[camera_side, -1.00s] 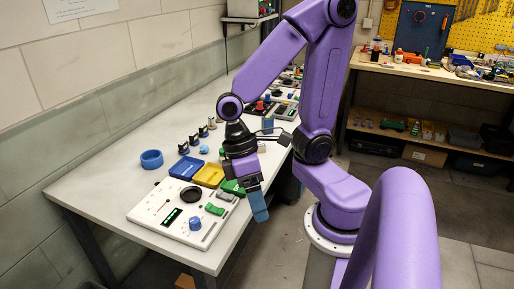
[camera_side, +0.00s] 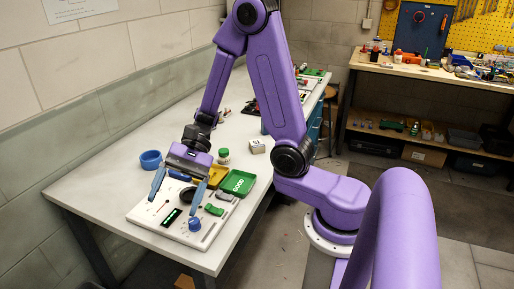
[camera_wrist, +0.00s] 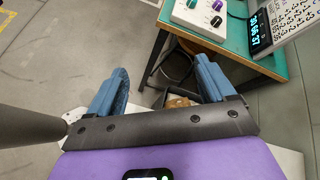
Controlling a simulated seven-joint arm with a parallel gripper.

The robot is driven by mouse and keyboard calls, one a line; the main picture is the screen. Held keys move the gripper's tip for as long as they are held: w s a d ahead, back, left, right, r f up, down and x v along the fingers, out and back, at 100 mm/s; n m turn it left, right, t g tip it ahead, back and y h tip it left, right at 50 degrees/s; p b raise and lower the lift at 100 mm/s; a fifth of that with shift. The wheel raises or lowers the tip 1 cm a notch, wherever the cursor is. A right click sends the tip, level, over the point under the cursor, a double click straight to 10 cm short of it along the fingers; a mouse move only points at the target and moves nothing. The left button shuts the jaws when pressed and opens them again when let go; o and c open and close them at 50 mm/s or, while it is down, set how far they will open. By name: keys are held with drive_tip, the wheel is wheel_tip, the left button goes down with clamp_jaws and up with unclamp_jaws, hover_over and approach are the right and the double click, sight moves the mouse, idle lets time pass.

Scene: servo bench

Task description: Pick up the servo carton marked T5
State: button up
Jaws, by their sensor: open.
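A small pale carton (camera_side: 257,146) stands on the bench in the side view, right of a green-capped jar and behind the green tray. It has dark marks on it, too small to read for certain. My gripper (camera_side: 173,204) is over the white test panel, left of and in front of the carton, with its two blue fingers wide apart and nothing seen between them. In the wrist view my gripper (camera_wrist: 161,66) is also open and empty, and no carton shows there.
The green tray marked GOOD (camera_side: 238,182), the yellow tray (camera_side: 217,173) and the green-capped jar (camera_side: 223,155) are close to my gripper. The white test panel (camera_side: 150,211) lies below it; a blue ring (camera_side: 150,159) is at left. The wrist view shows floor and a green-topped table (camera_wrist: 233,58).

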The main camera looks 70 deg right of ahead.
drive_tip(key=w+d+m+t, duration=0.8)
drive_tip(key=w+m+t, duration=0.2)
drive_tip(key=w+m, duration=0.1)
drive_tip(key=m+h, duration=2.2)
drive_tip(key=m, duration=0.2)
hover_over(258, 145)
drive_tip(key=s+a, duration=0.9)
drive_tip(key=a, duration=0.3)
drive_tip(key=f, duration=1)
drive_tip(key=shift+d+f, duration=0.2)
drive_tip(key=shift+d, duration=0.05)
drive_tip(key=x, duration=1.2)
drive_tip(key=shift+d+f, duration=0.1)
drive_tip(key=shift+d, duration=0.1)
drive_tip(key=shift+s+x, duration=0.15)
drive_tip(key=shift+x, duration=1.1)
drive_tip(key=shift+s+x, duration=0.15)
drive_tip(key=shift+x, duration=1.15)
drive_tip(key=shift+d+f, duration=0.15)
